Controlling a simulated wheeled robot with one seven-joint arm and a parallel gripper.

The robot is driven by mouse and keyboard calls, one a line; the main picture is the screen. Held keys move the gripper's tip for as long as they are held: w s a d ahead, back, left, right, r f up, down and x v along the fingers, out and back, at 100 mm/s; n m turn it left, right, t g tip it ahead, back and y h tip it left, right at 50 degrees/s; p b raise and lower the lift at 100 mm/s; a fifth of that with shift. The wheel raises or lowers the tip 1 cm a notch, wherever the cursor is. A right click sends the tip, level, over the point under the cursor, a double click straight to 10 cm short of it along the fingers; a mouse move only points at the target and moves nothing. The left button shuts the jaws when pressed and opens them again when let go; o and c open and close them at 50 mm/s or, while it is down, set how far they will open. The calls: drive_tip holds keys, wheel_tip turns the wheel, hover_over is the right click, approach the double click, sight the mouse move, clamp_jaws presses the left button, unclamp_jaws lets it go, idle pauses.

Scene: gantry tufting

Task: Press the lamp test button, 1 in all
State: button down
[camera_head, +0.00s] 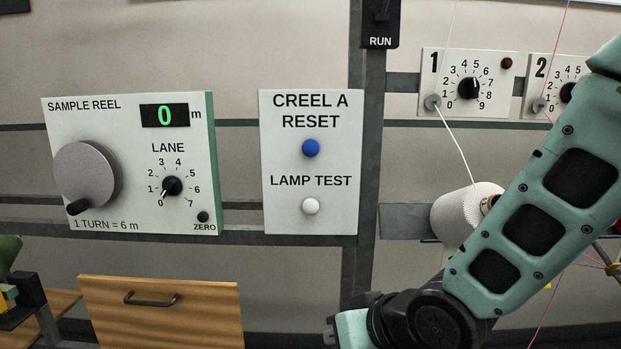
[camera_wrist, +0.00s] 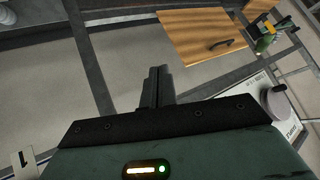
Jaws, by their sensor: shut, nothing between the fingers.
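The lamp test button (camera_head: 311,206) is a small white round knob on a white panel (camera_head: 272,160), under the words LAMP TEST. Above it on the same panel is a blue button (camera_head: 311,148) under CREEL A RESET. My gripper (camera_wrist: 157,72) shows in the wrist view with its two dark fingers together and nothing between them. In the head view my arm comes in from the right and bends at the bottom, below and right of the panel; the fingertips are out of that view. The lamp test button does not show in the wrist view.
A sample reel panel (camera_head: 130,205) with a large grey knob (camera_head: 88,174) is left of the button panel. A wooden drawer (camera_head: 160,315) is below. A RUN switch (camera_head: 380,22), numbered dials (camera_head: 468,88) and a white yarn cone (camera_head: 462,212) are at the right.

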sight(316, 213)
drive_tip(key=w+a+r+m+t+y+p, duration=0.1)
drive_tip(key=w+r+t+y+p, duration=0.1)
drive_tip(key=r, duration=0.4)
drive_tip(key=w+a+r+m+t+y+p, duration=0.1)
drive_tip(key=w+a+r+t+y+p, duration=0.1)
drive_tip(key=w+r+p, duration=0.3)
drive_tip(key=shift+a+r+m+t+y+p, duration=0.2)
drive_tip(key=shift+r+m+t+y+p, duration=0.25)
drive_tip(key=shift+r, duration=0.5)
drive_tip(key=shift+w+d+p, duration=0.15)
drive_tip(key=shift+w+p, duration=0.55)
drive_tip(key=shift+w, duration=3.7)
drive_tip(key=shift+w, duration=0.1)
drive_tip(key=shift+w, duration=0.35)
